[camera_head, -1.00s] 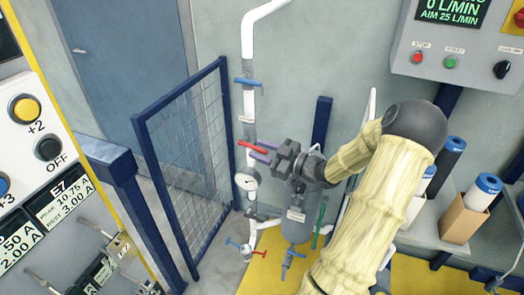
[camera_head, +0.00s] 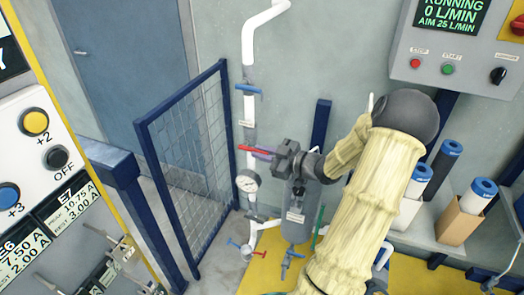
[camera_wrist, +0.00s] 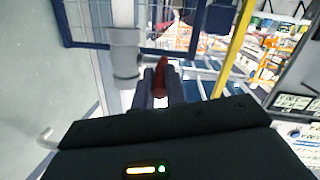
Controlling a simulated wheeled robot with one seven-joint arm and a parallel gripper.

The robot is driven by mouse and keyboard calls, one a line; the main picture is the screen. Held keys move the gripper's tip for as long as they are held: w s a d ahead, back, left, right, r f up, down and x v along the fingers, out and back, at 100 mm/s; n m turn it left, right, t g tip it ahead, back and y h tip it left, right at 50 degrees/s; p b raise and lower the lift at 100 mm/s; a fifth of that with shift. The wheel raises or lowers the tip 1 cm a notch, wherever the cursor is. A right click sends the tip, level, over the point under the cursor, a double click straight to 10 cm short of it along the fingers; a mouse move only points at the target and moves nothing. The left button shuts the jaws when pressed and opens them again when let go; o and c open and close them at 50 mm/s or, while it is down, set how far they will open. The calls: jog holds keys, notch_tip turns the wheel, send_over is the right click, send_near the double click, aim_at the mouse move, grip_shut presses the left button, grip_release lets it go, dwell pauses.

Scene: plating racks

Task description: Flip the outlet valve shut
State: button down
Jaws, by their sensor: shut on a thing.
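My gripper (camera_head: 264,154) comes from the right and is shut on this red handle. In the wrist view the red handle (camera_wrist: 161,68) shows between the two dark fingers of my gripper (camera_wrist: 160,85), with the pipe (camera_wrist: 125,50) just left of them. The valve body behind the fingers is largely hidden. I cannot read the tags, so I cannot tell which valve is the outlet.
Lower down are a small red handle (camera_head: 259,254) and a blue handle (camera_head: 292,254). A mesh gate (camera_head: 188,165) stands close left. The control panel (camera_head: 455,50) is upper right.

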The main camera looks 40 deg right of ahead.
jog(key=c, duration=1.4)
grip_release()
jog(key=shift+c, duration=0.2)
notch_tip(320, 180, up, 10)
